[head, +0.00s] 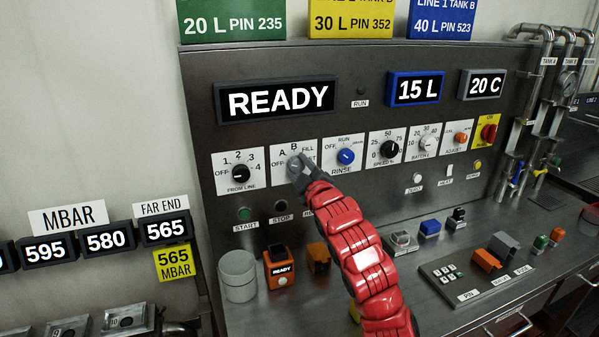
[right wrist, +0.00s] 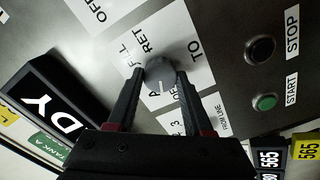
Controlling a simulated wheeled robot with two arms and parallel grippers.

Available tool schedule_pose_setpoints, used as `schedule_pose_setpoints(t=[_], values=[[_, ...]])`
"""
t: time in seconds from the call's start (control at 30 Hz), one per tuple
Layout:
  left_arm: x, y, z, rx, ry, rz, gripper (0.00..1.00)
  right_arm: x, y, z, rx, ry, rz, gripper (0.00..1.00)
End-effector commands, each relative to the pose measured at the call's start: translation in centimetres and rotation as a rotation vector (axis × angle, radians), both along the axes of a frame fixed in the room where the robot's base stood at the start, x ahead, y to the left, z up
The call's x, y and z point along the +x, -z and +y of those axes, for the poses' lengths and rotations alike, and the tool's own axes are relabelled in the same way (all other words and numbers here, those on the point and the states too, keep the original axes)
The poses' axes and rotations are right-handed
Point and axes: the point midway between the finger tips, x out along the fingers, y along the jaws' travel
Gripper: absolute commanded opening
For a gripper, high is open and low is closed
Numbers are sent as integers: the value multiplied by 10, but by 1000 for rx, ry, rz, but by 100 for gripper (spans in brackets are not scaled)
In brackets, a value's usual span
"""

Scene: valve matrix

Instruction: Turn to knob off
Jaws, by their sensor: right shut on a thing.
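The TO selector knob (head: 293,162) is a grey round knob on a white plate marked OFF, A, B and FILL, second from the left in the panel's knob row. My right gripper (head: 300,170) reaches it from the lower right and covers part of the plate. In the right wrist view the knob (right wrist: 160,70) sits between the two dark fingertips (right wrist: 158,76), which are shut on it. A short pale mark on the knob points down in that view, towards partly hidden lettering. The TO label shows beside the knob. My left gripper is not in view.
The FROM LINE knob (head: 239,173) is left of it and the blue RINSE knob (head: 345,156) right. The START button (head: 245,213) and STOP button (head: 282,206) are below. A grey cylinder (head: 238,274) and an orange READY box (head: 280,269) stand on the counter.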

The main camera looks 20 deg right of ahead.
Motion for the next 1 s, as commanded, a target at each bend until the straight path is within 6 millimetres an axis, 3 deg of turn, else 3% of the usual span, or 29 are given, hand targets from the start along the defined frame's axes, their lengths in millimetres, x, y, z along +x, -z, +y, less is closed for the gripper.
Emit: schedule_pose_setpoints(t=[0.5,1.0], values=[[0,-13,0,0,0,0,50,0,0,1,-335,-2,-9,0],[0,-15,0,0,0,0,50,0,1,1,-395,-2,-14,0]])
